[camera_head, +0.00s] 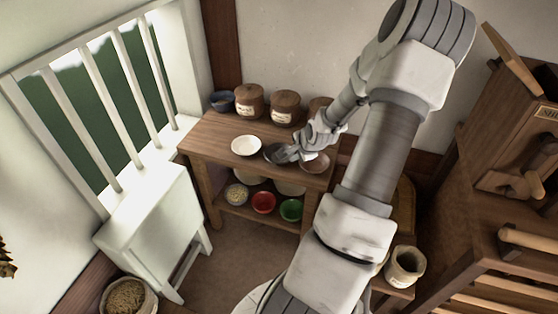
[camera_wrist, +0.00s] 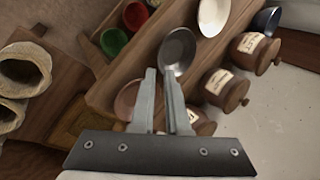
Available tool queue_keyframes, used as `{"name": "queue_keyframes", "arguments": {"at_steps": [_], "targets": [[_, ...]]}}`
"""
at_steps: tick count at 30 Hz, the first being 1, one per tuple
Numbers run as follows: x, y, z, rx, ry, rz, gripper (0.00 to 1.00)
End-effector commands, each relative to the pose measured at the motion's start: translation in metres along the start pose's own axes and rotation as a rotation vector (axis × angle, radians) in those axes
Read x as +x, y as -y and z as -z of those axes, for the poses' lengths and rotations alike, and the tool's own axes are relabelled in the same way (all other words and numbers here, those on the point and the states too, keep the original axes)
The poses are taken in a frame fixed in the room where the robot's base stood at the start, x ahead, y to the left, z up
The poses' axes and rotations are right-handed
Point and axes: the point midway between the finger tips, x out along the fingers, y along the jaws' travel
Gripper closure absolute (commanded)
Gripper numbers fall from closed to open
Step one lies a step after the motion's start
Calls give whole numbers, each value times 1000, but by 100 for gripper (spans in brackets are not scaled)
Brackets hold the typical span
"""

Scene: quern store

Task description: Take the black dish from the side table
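The black dish (camera_head: 276,153) lies on the top of the wooden side table (camera_head: 212,139), between a white bowl (camera_head: 246,146) and a brown dish (camera_head: 315,163). In the wrist view the black dish (camera_wrist: 178,48) looks dark grey and shiny, just past my fingertips. My gripper (camera_head: 292,154) is at the dish's right side, pointing down at it. In the wrist view my gripper (camera_wrist: 161,72) has its fingers part-way apart, with a narrow gap between the tips. The near rim is beside the tips, with the right tip overlapping it. I cannot tell whether they touch.
Lidded brown jars (camera_head: 248,101) and a blue bowl (camera_head: 222,101) line the table's back. The lower shelf holds a red bowl (camera_head: 263,202) and a green bowl (camera_head: 291,210). A white stand (camera_head: 155,235) is at left; a wooden rack (camera_head: 500,220) is at right.

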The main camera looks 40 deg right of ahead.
Motion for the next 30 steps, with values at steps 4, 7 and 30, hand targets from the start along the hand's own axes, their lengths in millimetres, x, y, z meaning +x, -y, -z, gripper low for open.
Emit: {"name": "queue_keyframes", "arguments": {"at_steps": [4, 7, 30], "targets": [[33, -2, -1, -1, 1, -1, 87], [44, -1, 0, -2, 1, 0, 87], [100, -1, 4, -1, 0, 0, 87]]}}
